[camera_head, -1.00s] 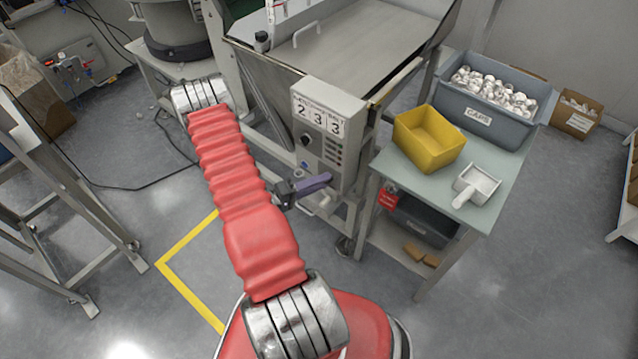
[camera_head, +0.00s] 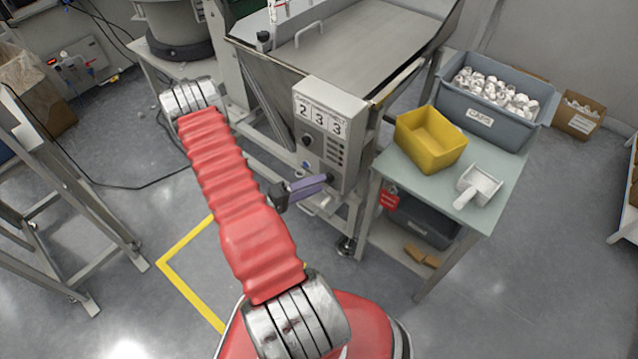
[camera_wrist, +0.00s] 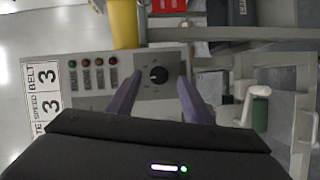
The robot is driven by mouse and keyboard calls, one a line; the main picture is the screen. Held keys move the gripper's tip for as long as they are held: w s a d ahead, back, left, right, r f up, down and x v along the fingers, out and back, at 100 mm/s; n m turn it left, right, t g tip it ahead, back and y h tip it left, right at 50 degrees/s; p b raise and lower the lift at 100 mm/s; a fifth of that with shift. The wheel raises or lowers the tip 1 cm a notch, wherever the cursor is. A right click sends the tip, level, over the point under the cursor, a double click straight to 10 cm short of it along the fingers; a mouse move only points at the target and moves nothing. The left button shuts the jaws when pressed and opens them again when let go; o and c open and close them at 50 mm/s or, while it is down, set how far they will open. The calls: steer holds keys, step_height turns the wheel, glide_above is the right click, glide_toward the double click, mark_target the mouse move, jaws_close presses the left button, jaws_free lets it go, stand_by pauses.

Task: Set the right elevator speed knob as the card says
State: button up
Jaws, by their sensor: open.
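The grey control box (camera_head: 335,125) on the machine front carries a white card (camera_head: 319,119) with the digits 2, 3, 3. In the wrist view the card (camera_wrist: 44,104) shows two 3s under SPEED and BELT; its rest is cut off or hidden. My gripper (camera_head: 326,181) has purple fingers, open and reaching to the box's lower right. In the wrist view my gripper (camera_wrist: 160,82) straddles a black knob (camera_wrist: 159,75) below the button column, with gaps on both sides. A white mark on the knob appears to point left there. Another black knob (camera_head: 306,139) sits left of the buttons.
Right of the box, a table (camera_head: 410,185) holds a yellow bin (camera_head: 430,138), a white scoop (camera_head: 478,187) and a grey crate (camera_head: 480,119) of caps. A red tag (camera_head: 388,199) hangs at its side. A metal frame (camera_head: 75,205) stands left.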

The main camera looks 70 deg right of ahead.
steer(key=v, duration=1.1)
steer(key=shift+w, duration=0.2)
